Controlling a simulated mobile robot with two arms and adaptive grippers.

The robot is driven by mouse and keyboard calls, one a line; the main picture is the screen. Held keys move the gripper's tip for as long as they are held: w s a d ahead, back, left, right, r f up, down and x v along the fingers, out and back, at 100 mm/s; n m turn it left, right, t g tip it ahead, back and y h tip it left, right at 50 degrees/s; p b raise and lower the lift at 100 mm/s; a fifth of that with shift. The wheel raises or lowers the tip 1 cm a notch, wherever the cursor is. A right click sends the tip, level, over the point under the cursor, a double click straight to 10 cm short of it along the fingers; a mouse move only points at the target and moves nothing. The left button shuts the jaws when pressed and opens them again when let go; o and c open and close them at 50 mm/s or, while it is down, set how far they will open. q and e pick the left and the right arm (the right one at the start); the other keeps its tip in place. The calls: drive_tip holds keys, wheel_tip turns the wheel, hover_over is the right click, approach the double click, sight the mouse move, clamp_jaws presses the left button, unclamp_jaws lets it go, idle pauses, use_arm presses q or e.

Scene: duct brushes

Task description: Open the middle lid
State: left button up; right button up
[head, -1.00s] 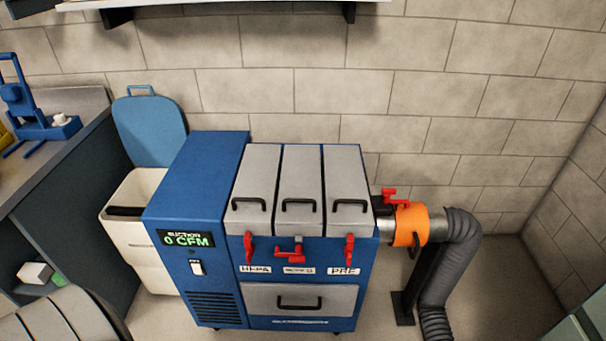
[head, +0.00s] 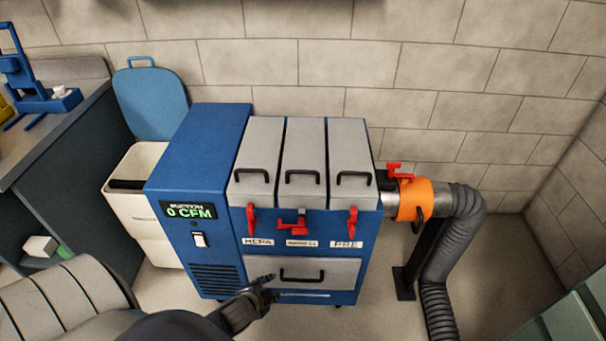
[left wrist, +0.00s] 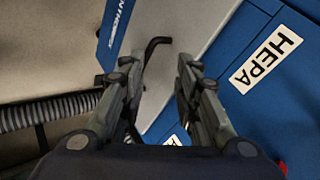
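The middle lid (head: 304,150) is a grey panel between two similar lids on top of the blue machine (head: 218,225); it lies shut. Its black handle (head: 302,175) is near the front edge. The red middle latch (head: 293,226) below it sits turned sideways, while the red latches on either side hang down. My left gripper (head: 266,284) is in front of the drawer, low and below the latches. In the left wrist view its two fingers (left wrist: 160,75) are apart with nothing between them; the HEPA label (left wrist: 265,61) is to their right. My right gripper is not in view.
The grey drawer (head: 335,272) with a black handle is just behind my left gripper. An orange collar (head: 412,200) and grey hose (head: 452,240) stand at the right. A white bin (head: 130,205) with its blue lid raised is at the left.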

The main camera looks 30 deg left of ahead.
use_arm(q)
drive_tip(key=w+a+r+m+t, duration=0.15)
drive_tip(key=w+r, duration=0.45)
drive_tip(key=r, duration=0.6)
drive_tip(key=m+t+b, duration=0.1)
drive_tip(key=m+t, duration=0.4)
drive_tip(key=t, duration=0.1)
approach(302, 173)
drive_tip(key=x, duration=1)
drive_tip(key=shift+w+f, duration=0.1)
drive_tip(key=shift+w, duration=0.2)
clamp_jaws()
